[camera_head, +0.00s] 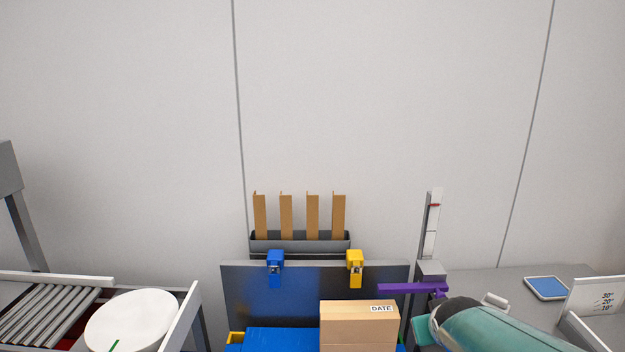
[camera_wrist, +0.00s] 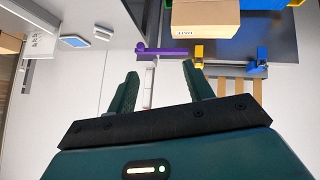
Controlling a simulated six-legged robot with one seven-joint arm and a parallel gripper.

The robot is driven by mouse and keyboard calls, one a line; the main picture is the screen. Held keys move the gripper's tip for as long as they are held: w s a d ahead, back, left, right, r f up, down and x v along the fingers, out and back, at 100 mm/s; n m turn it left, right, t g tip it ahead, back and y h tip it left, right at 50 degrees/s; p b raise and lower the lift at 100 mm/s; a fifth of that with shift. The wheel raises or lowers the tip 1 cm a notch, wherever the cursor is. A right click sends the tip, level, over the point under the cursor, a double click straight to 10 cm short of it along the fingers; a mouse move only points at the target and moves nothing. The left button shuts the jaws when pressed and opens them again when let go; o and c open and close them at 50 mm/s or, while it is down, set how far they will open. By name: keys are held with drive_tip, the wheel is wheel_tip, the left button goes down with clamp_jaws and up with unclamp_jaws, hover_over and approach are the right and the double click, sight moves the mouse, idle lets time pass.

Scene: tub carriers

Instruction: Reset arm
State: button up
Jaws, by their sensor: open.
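My arm reaches in from the lower right in the body camera view, its teal links in front of the bench. My gripper shows in the wrist view (camera_wrist: 160,88), its two dark green fingers spread apart with nothing between them. The wrist view is upside down relative to the body camera view. A cardboard box marked DATE (camera_head: 358,328) stands at the bottom centre, apart from my gripper; it also shows at the top of the wrist view (camera_wrist: 205,17).
A purple bar (camera_head: 408,288) juts from an upright gauge (camera_head: 433,225) close to my arm. Blue (camera_head: 275,268) and yellow (camera_head: 355,268) clips sit on a dark panel (camera_head: 315,290). A roller conveyor (camera_head: 45,312) and white round disc (camera_head: 130,320) are left. A blue-topped pad (camera_head: 546,288) lies right.

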drive_tip(key=s+a+r+g+y, duration=0.1)
drive_tip(key=s+a, duration=0.3)
drive_tip(key=s, duration=0.5)
drive_tip(key=s+a+r+g+y, duration=0.1)
drive_tip(key=s+a, duration=0.3)
drive_tip(key=s, duration=0.5)
drive_tip(key=shift+s+a+r+m+g, duration=0.3)
drive_tip(key=shift+a+r+m+g, duration=0.15)
drive_tip(key=shift+r, duration=0.45)
